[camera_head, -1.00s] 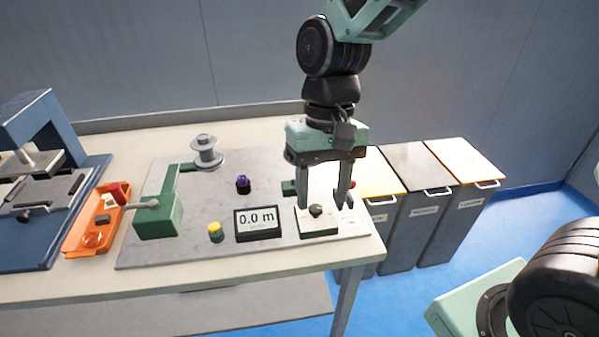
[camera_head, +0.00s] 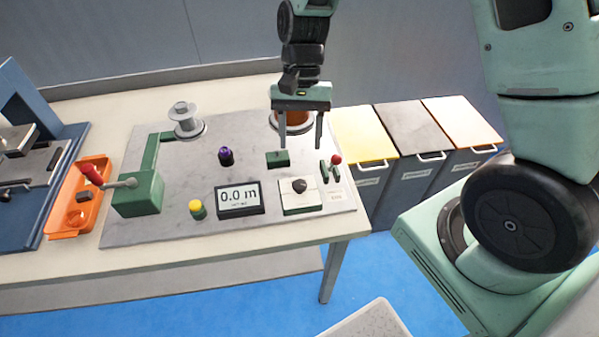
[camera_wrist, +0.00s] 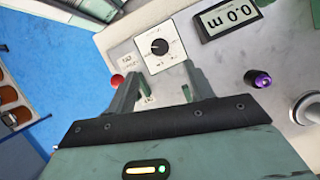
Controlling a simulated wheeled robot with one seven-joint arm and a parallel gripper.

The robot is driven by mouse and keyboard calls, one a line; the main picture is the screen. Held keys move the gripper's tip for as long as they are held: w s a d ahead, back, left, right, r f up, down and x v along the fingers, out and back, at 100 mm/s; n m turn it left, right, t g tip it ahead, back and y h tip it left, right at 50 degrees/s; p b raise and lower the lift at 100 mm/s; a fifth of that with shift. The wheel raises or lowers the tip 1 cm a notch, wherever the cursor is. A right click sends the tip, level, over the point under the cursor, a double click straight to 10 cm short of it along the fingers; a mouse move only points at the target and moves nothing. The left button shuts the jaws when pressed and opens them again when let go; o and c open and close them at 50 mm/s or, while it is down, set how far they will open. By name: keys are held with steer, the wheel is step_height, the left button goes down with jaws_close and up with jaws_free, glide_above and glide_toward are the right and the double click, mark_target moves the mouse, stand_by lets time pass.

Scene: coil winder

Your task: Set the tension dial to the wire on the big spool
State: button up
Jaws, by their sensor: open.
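The tension dial is a black knob (camera_head: 299,186) on a white plate at the front right of the grey board. In the wrist view the dial (camera_wrist: 159,46) shows just beyond my fingertips, with a light pointer mark and print too small to read. The big spool (camera_head: 293,122), wound with copper-brown wire, stands at the back right, partly hidden behind my gripper. My gripper (camera_head: 300,144) is open and empty, pointing down, behind and above the dial and apart from it. In the wrist view its two fingers (camera_wrist: 163,74) are spread with nothing between them.
A display (camera_head: 239,199) reads 0.0 m left of the dial. A red-tipped lever (camera_head: 336,159) and a green block (camera_head: 278,159) are close by. A purple knob (camera_head: 226,155), yellow button (camera_head: 197,209) and grey spool (camera_head: 184,116) stand leftward. Bins (camera_head: 410,132) stand right.

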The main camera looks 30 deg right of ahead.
mark_target(300, 184)
steer(key=x, duration=0.9)
steer(key=shift+f, duration=0.1)
